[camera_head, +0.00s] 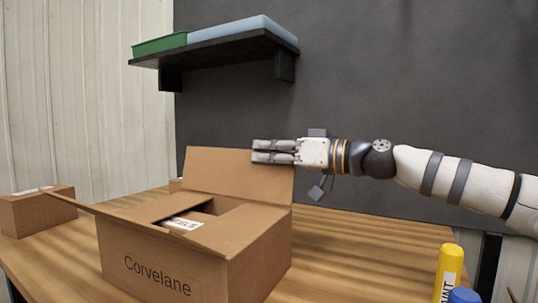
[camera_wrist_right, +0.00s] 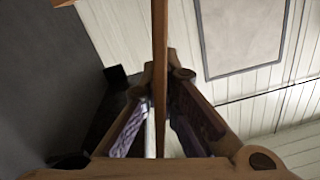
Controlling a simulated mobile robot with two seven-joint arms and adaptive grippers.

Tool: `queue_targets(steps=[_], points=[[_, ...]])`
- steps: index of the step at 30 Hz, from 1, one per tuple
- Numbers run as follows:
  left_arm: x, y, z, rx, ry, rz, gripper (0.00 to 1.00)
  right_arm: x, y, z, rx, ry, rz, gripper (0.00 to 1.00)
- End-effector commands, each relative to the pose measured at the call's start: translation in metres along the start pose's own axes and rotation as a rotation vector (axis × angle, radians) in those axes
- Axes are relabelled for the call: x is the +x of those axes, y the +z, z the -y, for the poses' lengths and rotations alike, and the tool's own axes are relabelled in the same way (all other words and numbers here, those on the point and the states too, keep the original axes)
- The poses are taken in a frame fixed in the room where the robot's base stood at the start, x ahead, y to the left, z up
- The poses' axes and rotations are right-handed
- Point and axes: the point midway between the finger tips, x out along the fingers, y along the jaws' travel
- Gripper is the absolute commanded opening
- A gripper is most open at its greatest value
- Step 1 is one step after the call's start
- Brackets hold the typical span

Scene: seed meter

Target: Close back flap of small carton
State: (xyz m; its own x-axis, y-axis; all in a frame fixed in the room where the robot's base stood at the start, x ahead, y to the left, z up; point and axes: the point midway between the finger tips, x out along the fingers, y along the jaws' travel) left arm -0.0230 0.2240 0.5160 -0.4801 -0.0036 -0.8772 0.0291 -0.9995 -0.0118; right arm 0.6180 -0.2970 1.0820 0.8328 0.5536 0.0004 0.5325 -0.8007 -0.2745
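The brown carton (camera_head: 165,275) marked "Corvelane" stands on the table in the head view. Its back flap (camera_head: 225,172) stands upright, leaning slightly back. Its top is partly open, and a white label (camera_head: 184,223) shows in the gap. My right gripper (camera_head: 256,151) reaches in from the right at the flap's upper right corner, its fingers apart. In the right wrist view, a thin brown strip (camera_wrist_right: 160,60), apparently the flap edge-on, runs between the two fingers (camera_wrist_right: 162,95); I cannot tell whether they touch it. My left gripper is not in view.
Another carton (camera_head: 35,213) stands at the left of the wooden table (camera_head: 345,255). A yellow bottle (camera_head: 449,272) and a blue-topped item (camera_head: 464,295) are at the front right. A wall shelf (camera_head: 215,50) hangs above. The table right of the carton is clear.

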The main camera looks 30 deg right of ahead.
Motion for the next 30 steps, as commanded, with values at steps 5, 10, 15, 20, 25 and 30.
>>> queue_targets(steps=[5,10,15,20,25,30], points=[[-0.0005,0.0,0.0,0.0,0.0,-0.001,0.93,-0.0002,0.0012,0.0051,-0.062,0.002,0.001,0.0],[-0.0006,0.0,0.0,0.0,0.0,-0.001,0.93,-0.0002,0.0012,0.0077,-0.089,0.002,0.001,0.0],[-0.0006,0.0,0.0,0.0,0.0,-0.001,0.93,-0.0002,0.0014,0.0083,-0.095,0.002,0.001,0.0],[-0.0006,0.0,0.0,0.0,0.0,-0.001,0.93,-0.0002,0.0015,0.0082,-0.095,0.002,0.001,0.0],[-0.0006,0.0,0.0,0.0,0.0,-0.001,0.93,-0.0001,0.0015,0.0082,-0.094,0.002,0.001,0.23],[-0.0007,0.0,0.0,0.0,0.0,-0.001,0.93,0.0,0.0011,0.0086,-0.094,0.001,0.001,0.23]])
